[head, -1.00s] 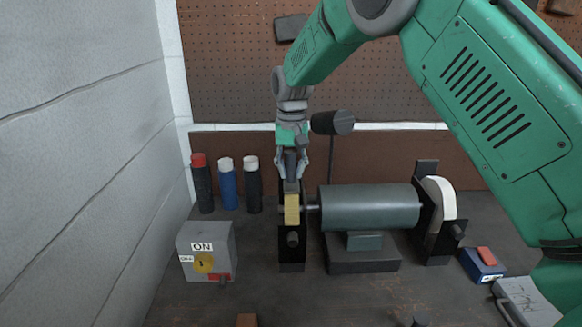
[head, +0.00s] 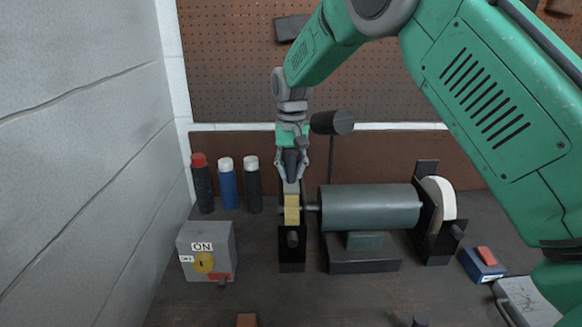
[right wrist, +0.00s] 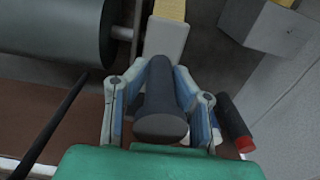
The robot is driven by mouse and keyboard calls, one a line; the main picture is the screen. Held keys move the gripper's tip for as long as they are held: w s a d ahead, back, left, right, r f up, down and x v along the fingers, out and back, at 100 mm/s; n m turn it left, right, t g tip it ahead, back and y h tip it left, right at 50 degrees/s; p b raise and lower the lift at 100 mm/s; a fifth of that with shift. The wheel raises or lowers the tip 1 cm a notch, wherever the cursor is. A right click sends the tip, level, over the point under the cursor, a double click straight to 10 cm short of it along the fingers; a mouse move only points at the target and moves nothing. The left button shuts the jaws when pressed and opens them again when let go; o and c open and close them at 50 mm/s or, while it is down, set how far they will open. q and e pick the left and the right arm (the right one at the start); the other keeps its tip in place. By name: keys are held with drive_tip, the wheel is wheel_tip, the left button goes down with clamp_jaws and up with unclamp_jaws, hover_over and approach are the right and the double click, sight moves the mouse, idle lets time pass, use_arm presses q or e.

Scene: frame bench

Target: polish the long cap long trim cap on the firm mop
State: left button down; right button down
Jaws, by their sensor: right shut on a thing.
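My right gripper (head: 291,166) is shut on a dark cylinder (right wrist: 163,98), which I take for the long trim cap. Its fingers lie along both sides of it. The gripper points down over the narrow yellow wheel (head: 292,211), apparently the firm mop, at the left end of the grey motor (head: 370,208). A pale grey piece (right wrist: 165,40) shows between the dark cylinder and the yellow wheel; I cannot tell which it belongs to, nor whether cap and wheel touch. My left gripper is out of view.
A grey switch box (head: 222,245) marked ON stands left of the yellow wheel. Red-topped (head: 202,185), blue (head: 227,187) and black (head: 253,187) bottles stand behind it. A white wheel (head: 441,198) is at the motor's right end. A lamp (head: 332,122) hangs close to my wrist.

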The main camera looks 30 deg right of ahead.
sight(292, 152)
idle(0.3)
drive_tip(key=shift+r, duration=1.05)
drive_tip(key=shift+f, duration=0.9)
idle(1.4)
drive_tip(key=shift+r, duration=0.85)
drive_tip(key=shift+r, duration=3)
drive_tip(key=shift+s, duration=0.1)
